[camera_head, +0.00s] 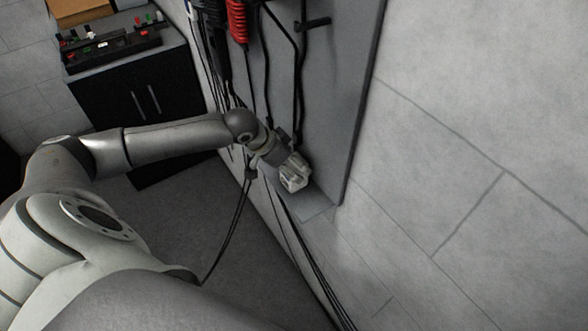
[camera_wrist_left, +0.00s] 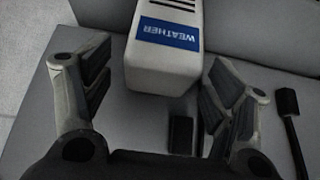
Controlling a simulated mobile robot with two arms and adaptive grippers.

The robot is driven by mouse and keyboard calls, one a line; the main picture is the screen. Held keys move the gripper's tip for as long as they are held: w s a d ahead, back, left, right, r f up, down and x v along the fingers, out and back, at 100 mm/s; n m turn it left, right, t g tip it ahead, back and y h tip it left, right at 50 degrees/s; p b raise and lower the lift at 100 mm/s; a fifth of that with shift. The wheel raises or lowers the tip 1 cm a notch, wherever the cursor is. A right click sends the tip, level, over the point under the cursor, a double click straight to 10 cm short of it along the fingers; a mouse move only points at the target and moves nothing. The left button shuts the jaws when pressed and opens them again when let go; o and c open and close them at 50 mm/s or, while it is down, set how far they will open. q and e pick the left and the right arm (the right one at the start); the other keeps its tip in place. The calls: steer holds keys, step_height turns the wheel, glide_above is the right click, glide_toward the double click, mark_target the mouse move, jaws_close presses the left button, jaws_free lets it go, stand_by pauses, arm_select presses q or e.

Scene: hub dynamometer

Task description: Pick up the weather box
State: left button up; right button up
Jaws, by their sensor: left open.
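The weather box (camera_wrist_left: 163,66) is an off-white box with vent slots and a blue label reading WEATHER, upside down in the left wrist view. It stands out from a grey surface, between the spread fingers of my left gripper (camera_wrist_left: 158,78). The fingers are open, with gaps showing on both sides of the box. In the head view my left gripper (camera_head: 282,160) is at the lower end of the grey wall panel. A pale blocky shape is there, but I cannot tell box from gripper. My right gripper is not in view.
The grey panel (camera_head: 335,110) carries hanging black cables and a red coiled cord (camera_head: 237,20). A black plug-like part (camera_wrist_left: 288,102) and cable are right of the fingers in the wrist view. A black cabinet (camera_head: 140,90) stands at the back left.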

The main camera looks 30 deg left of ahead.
arm_select(q)
steer(key=c, duration=1.3)
steer(key=shift+w, duration=0.1)
